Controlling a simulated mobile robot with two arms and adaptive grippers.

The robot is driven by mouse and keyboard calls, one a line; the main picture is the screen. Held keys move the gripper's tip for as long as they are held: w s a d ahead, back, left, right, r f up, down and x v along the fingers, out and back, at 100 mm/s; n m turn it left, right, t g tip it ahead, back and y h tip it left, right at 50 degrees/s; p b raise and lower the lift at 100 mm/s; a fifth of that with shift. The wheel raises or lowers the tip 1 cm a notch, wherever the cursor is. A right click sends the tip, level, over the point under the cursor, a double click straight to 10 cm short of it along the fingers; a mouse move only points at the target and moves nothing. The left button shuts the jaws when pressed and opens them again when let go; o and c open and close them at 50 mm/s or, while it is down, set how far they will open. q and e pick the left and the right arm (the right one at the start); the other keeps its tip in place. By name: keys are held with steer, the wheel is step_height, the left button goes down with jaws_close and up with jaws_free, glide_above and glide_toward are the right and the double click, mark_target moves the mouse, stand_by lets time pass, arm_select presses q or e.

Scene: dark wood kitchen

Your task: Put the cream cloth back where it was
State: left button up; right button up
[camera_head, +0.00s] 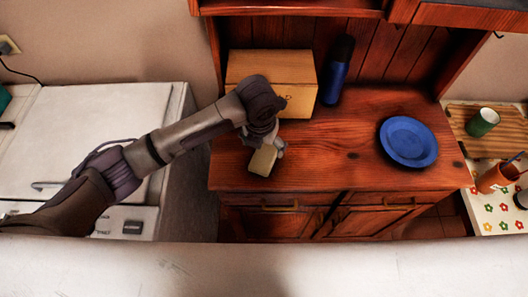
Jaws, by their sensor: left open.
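The cream cloth (262,160) looks like a small folded block and lies on the red-brown wooden cabinet top (330,165), left of its middle. My left gripper (277,149) reaches in from the left and is just above and beside the cloth's upper right side. Its jaws are open. The fingers are small here, and I cannot tell whether they touch the cloth. The wrist covers part of the area behind the cloth. My right gripper does not show.
A wooden box (300,72) stands close behind the left gripper, with a dark blue bottle (338,72) beside it. A blue plate (408,141) lies on the right. The cabinet top between cloth and plate is clear. A white appliance (95,125) stands on the left.

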mark_target(262, 159)
arm_select(q)
steer(key=r, duration=0.5)
steer(key=shift+s+a+r, duration=0.1)
steer(key=shift+s+r, duration=0.2)
